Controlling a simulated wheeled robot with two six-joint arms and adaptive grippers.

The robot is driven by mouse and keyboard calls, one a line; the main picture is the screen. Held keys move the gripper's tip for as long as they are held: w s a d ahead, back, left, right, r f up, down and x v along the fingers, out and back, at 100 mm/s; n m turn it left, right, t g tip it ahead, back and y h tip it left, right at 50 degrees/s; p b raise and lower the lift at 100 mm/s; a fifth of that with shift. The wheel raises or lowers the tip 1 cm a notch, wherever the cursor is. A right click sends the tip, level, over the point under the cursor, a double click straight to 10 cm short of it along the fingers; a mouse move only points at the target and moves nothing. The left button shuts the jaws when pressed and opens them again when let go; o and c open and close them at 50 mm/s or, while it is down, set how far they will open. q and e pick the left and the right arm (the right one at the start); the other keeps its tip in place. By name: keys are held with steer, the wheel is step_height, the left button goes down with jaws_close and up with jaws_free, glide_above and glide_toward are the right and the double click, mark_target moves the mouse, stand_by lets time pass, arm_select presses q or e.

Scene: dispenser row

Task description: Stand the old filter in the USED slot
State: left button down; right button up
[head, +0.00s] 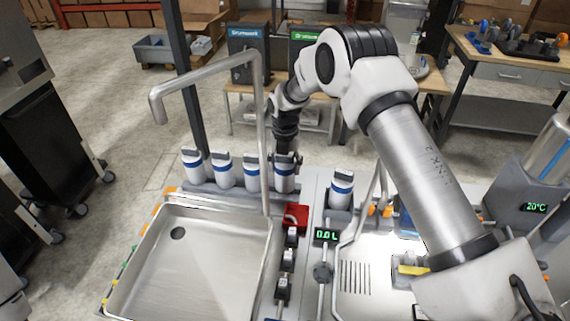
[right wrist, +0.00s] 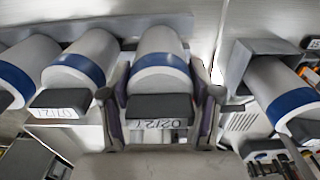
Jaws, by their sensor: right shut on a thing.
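White filters with blue bands and dark grey caps stand in a row behind the sink. My right gripper (head: 285,154) is above the row's right-end filter (head: 284,180), its arm reaching in from the right. In the right wrist view, the gripper (right wrist: 160,108) is shut on that filter (right wrist: 159,62), one finger on each side of its cap. Its label appears to read 02/27; the neighbouring filter (right wrist: 82,62) appears to read 07/27. Another filter (head: 341,190) stands apart on the right in a grey holder (right wrist: 240,65). I cannot read any USED marking. My left gripper is out of view.
A steel sink (head: 190,262) with a tall bent faucet (head: 259,130) lies in front of the row. A red block (head: 295,217), black valves (head: 287,260) and a display (head: 326,236) reading 0.0 L stand between the sink and the lit right-hand tray.

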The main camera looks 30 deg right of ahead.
steer(key=shift+s+f, duration=0.15)
steer(key=shift+f, duration=0.3)
steer(key=shift+s+a+f+b, duration=0.15)
steer(key=shift+f+b, duration=0.15)
steer(key=shift+b, duration=0.15)
jaws_close()
steer(key=shift+f, duration=0.15)
steer(key=shift+s, duration=0.1)
